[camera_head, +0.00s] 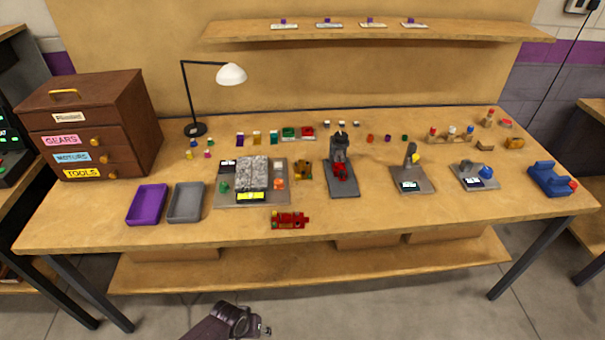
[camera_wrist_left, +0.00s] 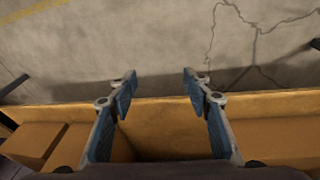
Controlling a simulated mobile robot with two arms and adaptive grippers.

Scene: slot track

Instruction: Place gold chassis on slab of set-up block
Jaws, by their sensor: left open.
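The slab's top looks bare. My left gripper (camera_head: 264,331) is low in front of the bench, well away from the chassis. In the left wrist view its two blue-padded fingers (camera_wrist_left: 160,84) are apart with nothing between them, over the floor and lower shelf edge. My right gripper is not in view.
A red chassis (camera_head: 290,220) lies near the front edge, below the set-up block. Purple (camera_head: 147,204) and grey (camera_head: 186,202) trays lie to the left. A lamp (camera_head: 230,74) stands behind.

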